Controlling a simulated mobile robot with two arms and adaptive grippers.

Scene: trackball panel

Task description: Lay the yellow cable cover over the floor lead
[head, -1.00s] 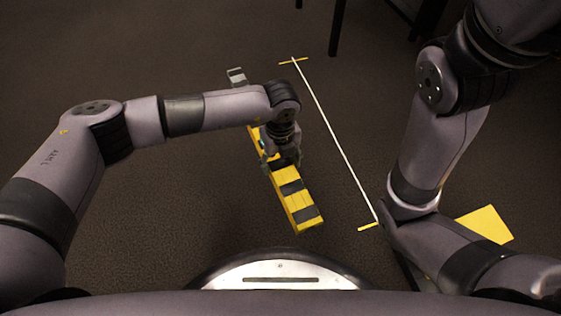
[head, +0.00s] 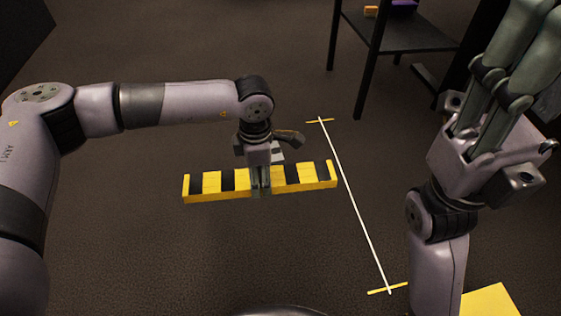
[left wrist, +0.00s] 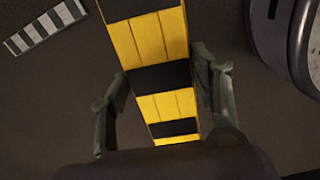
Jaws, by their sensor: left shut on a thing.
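The yellow cable cover (head: 311,178), banded black, is in my left gripper (head: 261,188). The jaws are shut on it near its middle; the left wrist view shows the cover (left wrist: 148,45) between both fingers (left wrist: 163,100). It lies crosswise to the lead, its right end close to the lead in the picture; its height above the floor is hard to tell. The floor lead (head: 355,207) is a straight white line, bare, with yellow marks at its far end (head: 320,121) and near end (head: 388,289). My right gripper (head: 510,60) points up at right, its fingertips cut off.
A dark table (head: 405,36) with small orange and purple things stands beyond the lead. A yellow sheet (head: 490,301) lies at lower right. Open floor surrounds the lead.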

